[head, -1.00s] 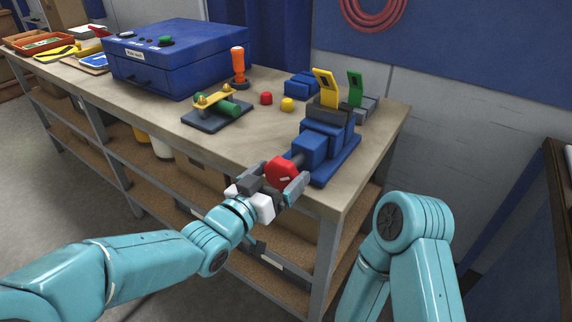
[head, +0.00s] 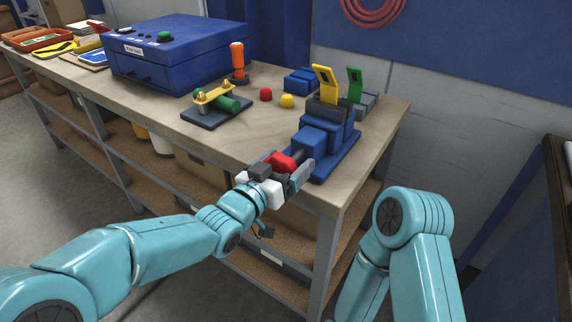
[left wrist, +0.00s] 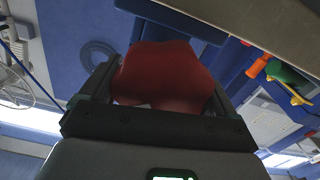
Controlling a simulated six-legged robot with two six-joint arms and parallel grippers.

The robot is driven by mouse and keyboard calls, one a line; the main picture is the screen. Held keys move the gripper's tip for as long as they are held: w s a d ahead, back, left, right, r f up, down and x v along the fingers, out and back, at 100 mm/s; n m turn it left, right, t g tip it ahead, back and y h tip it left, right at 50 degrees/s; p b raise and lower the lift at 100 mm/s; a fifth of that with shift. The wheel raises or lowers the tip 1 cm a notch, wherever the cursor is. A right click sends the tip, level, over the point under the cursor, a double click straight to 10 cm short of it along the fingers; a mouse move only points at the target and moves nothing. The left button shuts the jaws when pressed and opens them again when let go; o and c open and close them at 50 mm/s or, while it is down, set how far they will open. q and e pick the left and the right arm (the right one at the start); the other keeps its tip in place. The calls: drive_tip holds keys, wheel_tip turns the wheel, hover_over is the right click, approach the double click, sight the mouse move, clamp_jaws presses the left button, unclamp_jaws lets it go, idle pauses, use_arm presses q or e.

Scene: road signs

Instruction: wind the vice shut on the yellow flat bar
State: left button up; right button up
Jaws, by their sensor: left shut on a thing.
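The blue vice (head: 318,140) stands at the right front corner of the workbench. The yellow flat bar (head: 325,85) stands upright, slightly tilted, at the vice's dark jaws; I cannot tell whether they touch it on both sides. The vice's red handle knob (head: 284,160) faces the front edge. My left gripper (head: 285,172) is shut on the red knob, which also fills the space between the fingers in the left wrist view (left wrist: 165,75). My right gripper is not in view; only my right arm shows at the lower right.
A green upright piece (head: 355,84) stands in a grey holder behind the vice. Red (head: 266,94) and yellow (head: 287,101) caps, an orange-handled tool (head: 237,62), a clamp fixture (head: 215,104) and a blue box (head: 178,55) are on the workbench (head: 260,130).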

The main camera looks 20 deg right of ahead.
use_arm(q)
drive_tip(key=m+b, duration=0.2)
drive_tip(key=b, duration=0.1)
drive_tip(key=m+b, duration=0.5)
drive_tip(key=b, duration=0.2)
drive_tip(key=shift+s+d+f+m, duration=0.15)
drive_tip(key=shift+f+m, duration=0.2)
drive_tip(key=shift+m, duration=0.05)
drive_tip(key=m+b, duration=0.2)
drive_tip(key=shift+s+m, duration=0.1)
drive_tip(key=shift+m, duration=0.3)
drive_tip(key=m+b, duration=0.2)
drive_tip(key=shift+d+m, duration=0.1)
drive_tip(key=shift+m, duration=0.2)
drive_tip(key=m+b, duration=0.2)
drive_tip(key=m, duration=0.1)
drive_tip(key=shift+f+m, duration=0.1)
drive_tip(key=shift+m, duration=0.2)
drive_tip(key=m+b, duration=0.1)
drive_tip(key=m, duration=0.2)
drive_tip(key=shift+b, duration=0.35)
drive_tip(key=shift+m+b, duration=0.45)
drive_tip(key=shift+m, duration=1.35)
